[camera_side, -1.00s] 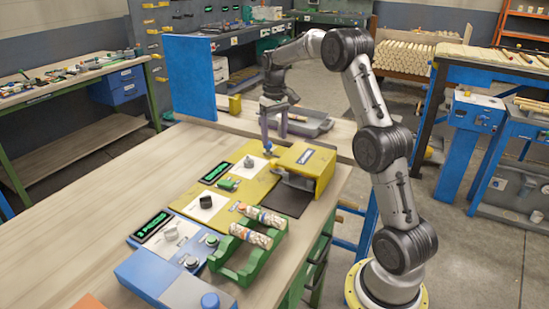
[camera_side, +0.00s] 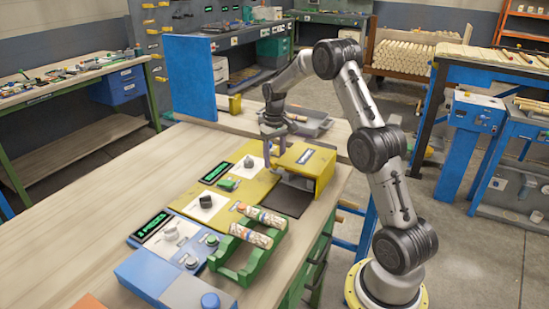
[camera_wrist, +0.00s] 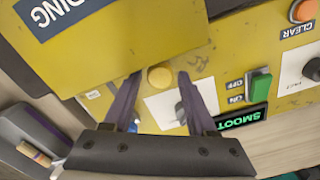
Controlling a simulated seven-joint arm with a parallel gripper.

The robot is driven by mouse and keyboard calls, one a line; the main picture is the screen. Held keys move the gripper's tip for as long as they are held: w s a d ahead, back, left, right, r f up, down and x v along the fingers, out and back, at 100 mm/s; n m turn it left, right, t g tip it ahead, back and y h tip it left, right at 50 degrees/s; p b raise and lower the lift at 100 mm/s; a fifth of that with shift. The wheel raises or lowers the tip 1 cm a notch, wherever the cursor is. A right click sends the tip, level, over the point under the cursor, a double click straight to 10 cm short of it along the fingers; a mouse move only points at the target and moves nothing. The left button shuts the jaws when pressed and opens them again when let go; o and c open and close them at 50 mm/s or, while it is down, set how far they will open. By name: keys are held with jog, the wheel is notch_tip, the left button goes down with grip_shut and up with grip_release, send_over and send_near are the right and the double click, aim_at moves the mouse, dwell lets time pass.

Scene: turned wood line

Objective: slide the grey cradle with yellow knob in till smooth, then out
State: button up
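The yellow knob (camera_wrist: 160,77) shows in the wrist view beside the yellow sanding housing (camera_wrist: 130,35). My gripper (camera_wrist: 160,84) is open, with one dark finger on each side of the knob and visible gaps between. In the side view my gripper (camera_side: 276,157) is low at the left end of the housing (camera_side: 306,165). The grey cradle cannot be made out; the housing and my fingers cover that area. The green-lit display (camera_wrist: 243,118) reads SMOOTH in the wrist view, partly cut by my gripper; the same display (camera_side: 215,173) shows in the side view.
A green on/off switch (camera_wrist: 259,86) and an orange clear button (camera_wrist: 303,11) sit beside the housing. A grey tray (camera_side: 322,123) stands behind. The left tabletop is clear.

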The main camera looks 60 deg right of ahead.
grip_shut()
dwell(1.1)
